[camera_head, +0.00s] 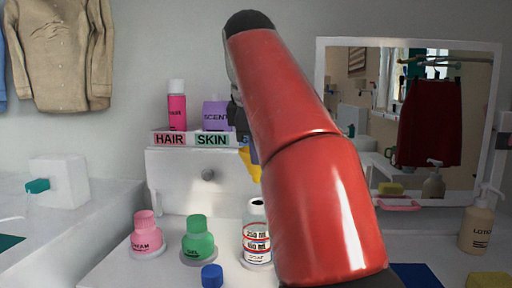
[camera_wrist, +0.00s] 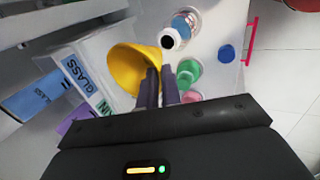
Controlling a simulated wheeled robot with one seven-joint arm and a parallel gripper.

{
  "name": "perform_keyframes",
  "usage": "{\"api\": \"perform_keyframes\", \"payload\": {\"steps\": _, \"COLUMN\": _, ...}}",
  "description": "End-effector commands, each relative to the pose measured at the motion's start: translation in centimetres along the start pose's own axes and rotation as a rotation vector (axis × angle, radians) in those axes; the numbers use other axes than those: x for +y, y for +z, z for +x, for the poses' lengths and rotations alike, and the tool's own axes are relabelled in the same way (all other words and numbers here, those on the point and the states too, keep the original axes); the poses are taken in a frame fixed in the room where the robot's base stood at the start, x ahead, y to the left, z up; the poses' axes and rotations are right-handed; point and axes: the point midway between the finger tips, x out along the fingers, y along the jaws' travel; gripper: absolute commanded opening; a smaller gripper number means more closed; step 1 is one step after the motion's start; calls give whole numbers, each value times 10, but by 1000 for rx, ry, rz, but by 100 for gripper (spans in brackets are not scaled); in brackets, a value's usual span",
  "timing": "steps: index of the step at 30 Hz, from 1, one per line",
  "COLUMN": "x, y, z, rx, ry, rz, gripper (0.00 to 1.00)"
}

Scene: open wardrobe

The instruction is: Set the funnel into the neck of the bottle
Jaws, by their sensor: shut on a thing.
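The yellow funnel (camera_wrist: 130,70) is at my gripper (camera_wrist: 160,74) in the wrist view, its wide cone left of the fingers. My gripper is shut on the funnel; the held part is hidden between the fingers. In the head view only a yellow edge of the funnel (camera_head: 252,168) shows beside my red arm, which hides the gripper. The white bottle (camera_head: 255,238), with red-bordered volume labels, stands upright on the counter with an open dark neck. In the wrist view the bottle (camera_wrist: 185,24) is beyond the fingertips, apart from the funnel.
A pink bottle (camera_head: 146,232), a green bottle (camera_head: 198,238) and a blue cap (camera_head: 212,275) stand left of the white bottle. Behind is a small drawer unit (camera_head: 190,182) with HAIR and SKIN labels. A mirror (camera_head: 440,120) and a lotion pump bottle (camera_head: 477,228) are at right.

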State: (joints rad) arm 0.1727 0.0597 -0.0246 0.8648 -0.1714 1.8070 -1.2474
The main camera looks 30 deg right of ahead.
Motion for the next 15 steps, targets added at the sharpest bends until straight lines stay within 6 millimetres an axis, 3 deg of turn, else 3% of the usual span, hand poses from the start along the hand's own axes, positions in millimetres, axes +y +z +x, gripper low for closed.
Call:
{"api": "perform_keyframes", "payload": {"steps": 6, "x": -11, "y": 0, "z": 22, "rx": 1, "ry": 1, "rz": 0, "gripper": 0}}
{"api": "perform_keyframes", "payload": {"steps": 15, "x": -15, "y": 0, "z": 31, "rx": 0, "ry": 1, "rz": 0, "gripper": 0}}
